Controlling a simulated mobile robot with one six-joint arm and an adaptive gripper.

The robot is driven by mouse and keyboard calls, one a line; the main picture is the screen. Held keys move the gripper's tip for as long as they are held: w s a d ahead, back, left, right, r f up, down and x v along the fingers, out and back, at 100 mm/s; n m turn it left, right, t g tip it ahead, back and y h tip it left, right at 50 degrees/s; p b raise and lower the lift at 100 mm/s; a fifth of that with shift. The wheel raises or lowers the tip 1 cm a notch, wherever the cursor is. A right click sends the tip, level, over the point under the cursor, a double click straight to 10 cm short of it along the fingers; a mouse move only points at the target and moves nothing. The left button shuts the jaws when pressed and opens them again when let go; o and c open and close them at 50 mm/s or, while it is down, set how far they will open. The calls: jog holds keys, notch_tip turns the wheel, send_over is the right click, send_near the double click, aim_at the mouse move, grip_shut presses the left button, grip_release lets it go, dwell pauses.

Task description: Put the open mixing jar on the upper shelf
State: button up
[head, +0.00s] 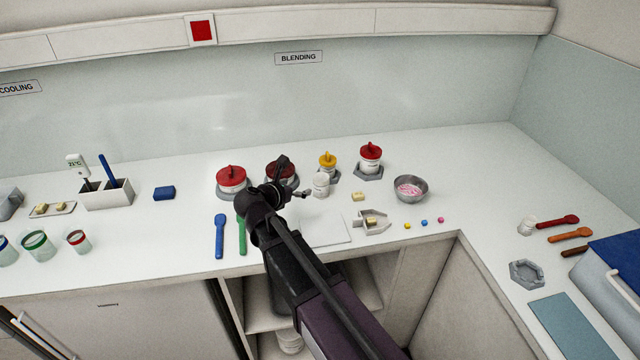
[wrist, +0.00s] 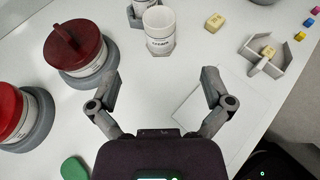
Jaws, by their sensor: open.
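A small white open jar (head: 321,185) stands upright on the counter, just right of my gripper in the head view. In the wrist view the same jar (wrist: 160,42) is ahead of the fingertips, near the top middle, with an open rim and a dark label too small to read surely. My gripper (head: 294,180) is over the counter, its fingers spread; in the wrist view the gap between the fingers (wrist: 160,88) is empty. An open cabinet under the counter shows a shelf board (head: 262,319), partly hidden by my arm.
Red-lidded jars (head: 231,178) stand left of the gripper, one partly behind it. A yellow-lidded jar (head: 327,161) stands close behind the open jar. A white board (head: 322,232) lies at the counter's front.

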dwell(0.3)
jog(key=b, duration=0.3)
send_near(325, 176)
jog(key=shift+w+d+f, duration=0.35)
jog(key=shift+w+f, duration=0.05)
jog(key=shift+w, duration=0.1)
jog(key=shift+w+d+f, duration=0.1)
jog(key=shift+w+d, duration=0.1)
jog(key=shift+w, duration=0.15)
jog(key=shift+w, duration=0.1)
jog(key=shift+b+x, duration=1.15)
jog(key=shift+x, duration=1.35)
jog(key=c, duration=0.9)
